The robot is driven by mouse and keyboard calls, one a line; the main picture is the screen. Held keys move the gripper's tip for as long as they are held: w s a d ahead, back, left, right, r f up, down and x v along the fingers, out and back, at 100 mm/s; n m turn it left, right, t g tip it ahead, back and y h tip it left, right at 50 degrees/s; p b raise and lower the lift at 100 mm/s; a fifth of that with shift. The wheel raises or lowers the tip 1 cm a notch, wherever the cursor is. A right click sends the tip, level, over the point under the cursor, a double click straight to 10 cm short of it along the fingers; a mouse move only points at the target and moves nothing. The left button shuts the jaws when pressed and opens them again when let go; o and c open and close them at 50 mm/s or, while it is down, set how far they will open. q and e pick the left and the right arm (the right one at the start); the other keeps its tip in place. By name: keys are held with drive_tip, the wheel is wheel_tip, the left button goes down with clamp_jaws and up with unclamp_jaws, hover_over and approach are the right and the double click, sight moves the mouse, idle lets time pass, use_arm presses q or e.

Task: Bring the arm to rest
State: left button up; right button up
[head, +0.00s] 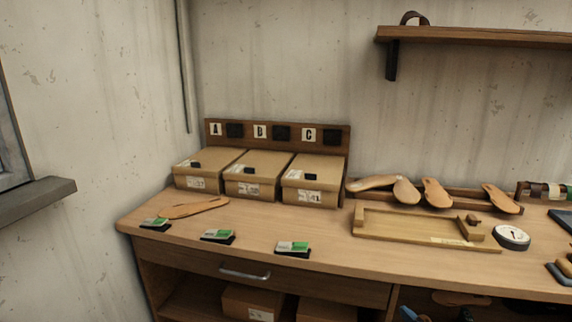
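Neither of my arms nor grippers shows in the head view. The wooden workbench (340,243) runs from the middle left to the right edge. Three closed cardboard shoe boxes stand on it, a left box (206,168), a middle box (257,174) and a right box (313,180). Behind them is a dark wooden board (345,138) with the letters A, B and C. A flat tan sole (194,207) lies in front of the left box.
Three green-and-white cards (292,247) lie along the front edge. At right are a shallow wooden tray (405,232), several sole-shaped pieces (436,192) on a rack and a round white-topped object (512,234). A wall shelf (480,37) juts out above. A drawer handle (244,273) sticks out below.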

drive_tip(key=s+d+f+m+g+h, duration=0.2)
drive_tip(key=s+f, duration=0.6)
drive_tip(key=s, duration=0.4)
drive_tip(key=s+d+f+m+g+h, duration=0.2)
drive_tip(key=s+d+f, duration=0.2)
drive_tip(key=s+f, duration=0.4)
drive_tip(key=s, duration=0.4)
drive_tip(key=shift+d+f+m, duration=0.2)
drive_tip(key=shift+f+m, duration=0.2)
